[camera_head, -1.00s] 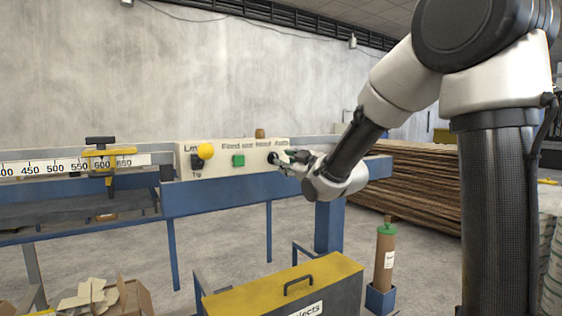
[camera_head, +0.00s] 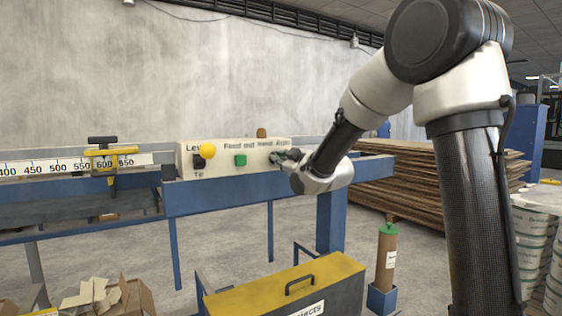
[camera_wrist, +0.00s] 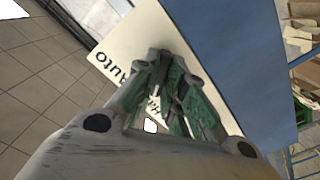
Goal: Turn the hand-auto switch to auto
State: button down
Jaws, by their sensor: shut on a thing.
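The cream control panel (camera_head: 222,171) is on the blue machine beam, with printed labels along its top. The hand-auto switch sits at the panel's right end under the Hand and Auto lettering, mostly hidden by my gripper (camera_head: 279,157). In the wrist view, my gripper (camera_wrist: 166,62) has its green-padded fingers close together at the panel (camera_wrist: 113,62), next to the word Auto. The gripper is shut on the switch; the knob is largely covered, so its setting cannot be read.
A yellow knob (camera_head: 207,151) and a green button (camera_head: 240,160) are left of the switch. A yellow-topped rejects box (camera_head: 325,275) stands below in front. A brown cylinder (camera_head: 386,255) stands to its right. Stacked brown sheets (camera_head: 420,190) lie behind at right.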

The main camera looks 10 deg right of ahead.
jog(key=shift+m, duration=0.4)
jog(key=m, duration=1.3)
dwell(0.5)
jog(key=c, duration=1.5)
grip_release()
